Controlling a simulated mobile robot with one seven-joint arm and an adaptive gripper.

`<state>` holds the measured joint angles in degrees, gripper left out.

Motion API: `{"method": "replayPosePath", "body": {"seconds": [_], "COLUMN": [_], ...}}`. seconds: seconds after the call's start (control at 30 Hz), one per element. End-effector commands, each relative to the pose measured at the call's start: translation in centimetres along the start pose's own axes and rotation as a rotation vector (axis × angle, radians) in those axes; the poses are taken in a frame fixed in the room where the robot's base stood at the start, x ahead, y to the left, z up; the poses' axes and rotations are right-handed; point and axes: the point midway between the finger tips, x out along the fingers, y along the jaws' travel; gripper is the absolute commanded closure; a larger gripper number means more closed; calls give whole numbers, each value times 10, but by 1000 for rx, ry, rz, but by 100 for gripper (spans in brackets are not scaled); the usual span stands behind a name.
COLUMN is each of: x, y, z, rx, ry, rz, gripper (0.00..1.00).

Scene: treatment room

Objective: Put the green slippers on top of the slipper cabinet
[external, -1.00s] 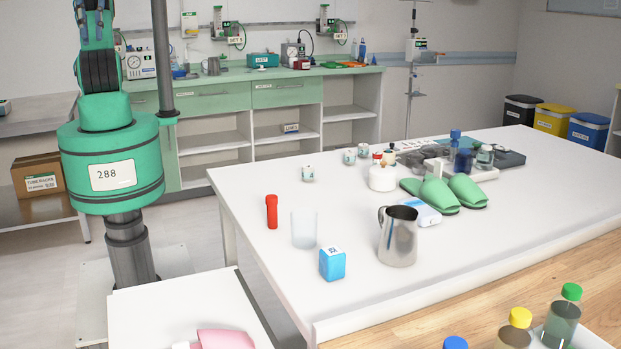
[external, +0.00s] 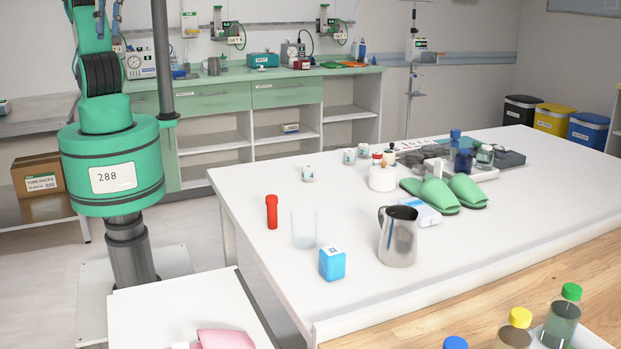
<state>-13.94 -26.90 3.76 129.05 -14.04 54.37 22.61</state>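The green slippers (external: 466,191) lie side by side on the right half of the white table, toes facing the front. A white and blue box touches or nearly touches the left slipper's side. I see no cabinet labelled for slippers; a pale green cabinet (external: 287,95) with drawers and open shelves stands along the back wall, and I cannot tell if it is the one meant. My green arm rises at the left and leaves the top of the picture, so my gripper is out of view.
On the white table (external: 450,270) stand a steel jug (external: 398,240), a clear beaker (external: 304,229), a blue box (external: 332,264), a red tube (external: 272,212) and a white pot (external: 382,178). Capped bottles (external: 561,320) stand at the front right. The table's right front is clear.

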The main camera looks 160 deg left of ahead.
Motion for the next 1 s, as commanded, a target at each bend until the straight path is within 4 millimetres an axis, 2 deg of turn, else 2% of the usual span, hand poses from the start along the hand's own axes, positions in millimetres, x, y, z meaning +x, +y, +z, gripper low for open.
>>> {"method": "replayPosePath", "body": {"seconds": [0.2,0.47,0.73,1.0], "x": [21,49,81,115], "y": [-45,-112,-200,-305], "z": [-46,-93,-128,-144], "rx": [-5,-3,-2,-2], "ry": [-8,17,77,169], "rz": [59,129,190,230], "gripper": [77,77,77,77]}}
